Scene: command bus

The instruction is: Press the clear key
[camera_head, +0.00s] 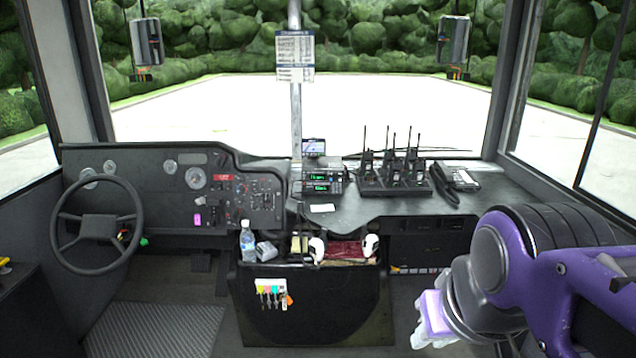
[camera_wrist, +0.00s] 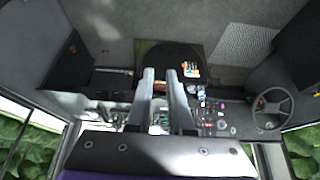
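No key marked clear can be made out in either view; key labels are too small to read. Keyed devices on the dash are two stacked radio units (camera_head: 321,188) with green displays, a small screen device (camera_head: 314,147) above them, and a black desk phone (camera_head: 463,178) at the right. My gripper (camera_head: 424,334) is low at the right in the head view, in front of and below the dash, apart from everything. In the wrist view my gripper (camera_wrist: 162,78) shows two grey fingers with a gap between them and nothing held. The picture there is upside down.
A rack of several handheld radios (camera_head: 394,180) stands between the radio units and phone. A black console bin (camera_head: 310,310) with a bottle (camera_head: 247,241) juts out below the dash. The steering wheel (camera_head: 97,226) is far left. A pole (camera_head: 296,110) rises behind the radios.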

